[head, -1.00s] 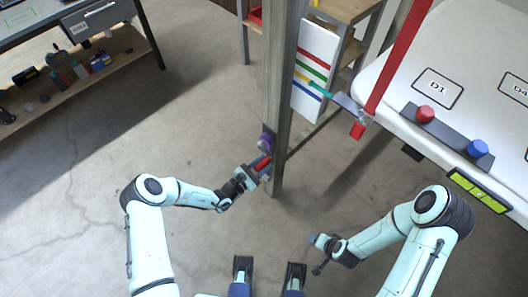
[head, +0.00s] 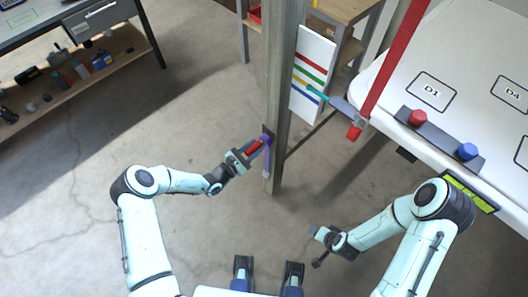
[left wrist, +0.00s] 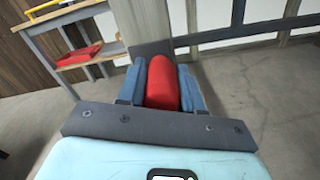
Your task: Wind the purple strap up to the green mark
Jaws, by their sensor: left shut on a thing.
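A winch with a purple part (head: 267,139), likely the purple strap's drum, is on the grey post (head: 280,60). A thin purple-grey piece hangs below it; I cannot tell if it is strap or crank. My left gripper (head: 250,150) is shut on a red handle (head: 256,147) beside the post. The handle also shows between the fingers in the left wrist view (left wrist: 162,85). A white board (head: 314,50) carries red, green, yellow and blue stripes. The teal pointer (head: 318,93) has its tip near the yellow stripe, below the green mark (head: 309,77). My right gripper (head: 317,236) is away from the post, its fingers unclear.
A white table-like panel (head: 470,60) at right carries a bar with red (head: 417,118) and blue (head: 467,151) knobs. A red strap (head: 393,60) runs beside its edge. A workbench with a shelf (head: 90,75) stands at upper left. The floor between is clear.

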